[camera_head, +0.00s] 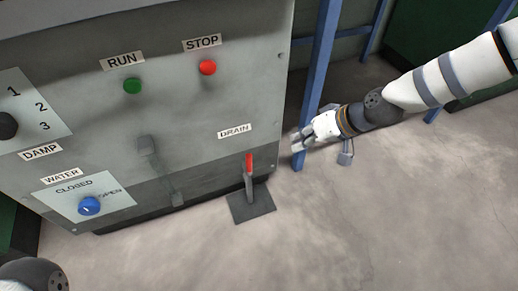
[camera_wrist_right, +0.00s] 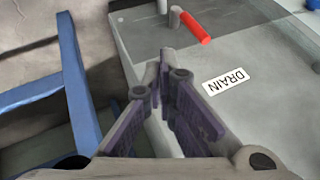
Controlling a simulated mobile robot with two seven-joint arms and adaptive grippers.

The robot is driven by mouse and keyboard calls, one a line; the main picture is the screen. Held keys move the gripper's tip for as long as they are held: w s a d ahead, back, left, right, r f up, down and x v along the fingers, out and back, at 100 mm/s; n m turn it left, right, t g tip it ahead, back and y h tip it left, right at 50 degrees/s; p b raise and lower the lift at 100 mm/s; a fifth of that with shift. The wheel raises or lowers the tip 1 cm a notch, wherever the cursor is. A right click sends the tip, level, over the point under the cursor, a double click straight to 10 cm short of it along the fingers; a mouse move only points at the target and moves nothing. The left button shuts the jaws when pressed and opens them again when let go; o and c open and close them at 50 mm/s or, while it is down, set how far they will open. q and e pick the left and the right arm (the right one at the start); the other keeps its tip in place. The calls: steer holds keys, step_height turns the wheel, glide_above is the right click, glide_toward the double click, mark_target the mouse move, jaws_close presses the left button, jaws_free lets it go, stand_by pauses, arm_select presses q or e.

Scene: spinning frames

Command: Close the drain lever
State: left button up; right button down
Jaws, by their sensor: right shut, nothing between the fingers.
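The lever's red grip (camera_wrist_right: 194,27) shows beyond the fingertips there, near the DRAIN label (camera_wrist_right: 226,81). My left gripper is not in view.
The panel has a green RUN button (camera_head: 132,86), a red STOP button (camera_head: 207,67), a blue WATER knob (camera_head: 89,206) and a black DAMP knob (camera_head: 7,125). A blue post (camera_head: 318,70) stands right of the machine, beside my right gripper. The floor in front is clear.

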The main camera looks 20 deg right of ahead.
mark_target(247, 162)
arm_select(q)
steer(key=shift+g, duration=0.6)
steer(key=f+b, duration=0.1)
steer(key=b, duration=0.1)
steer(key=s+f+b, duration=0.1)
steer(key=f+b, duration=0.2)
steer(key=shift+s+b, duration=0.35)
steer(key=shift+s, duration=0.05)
arm_select(e)
steer(key=w+a+f, duration=0.5)
steer(key=a+f, duration=0.3)
arm_select(q)
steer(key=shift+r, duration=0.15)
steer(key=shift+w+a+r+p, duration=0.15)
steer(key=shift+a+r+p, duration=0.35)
steer(key=shift+p, duration=0.35)
arm_select(e)
steer(key=shift+a+r+h, duration=0.15)
steer(key=shift+a+h, duration=0.25)
steer(key=shift+h, duration=0.1)
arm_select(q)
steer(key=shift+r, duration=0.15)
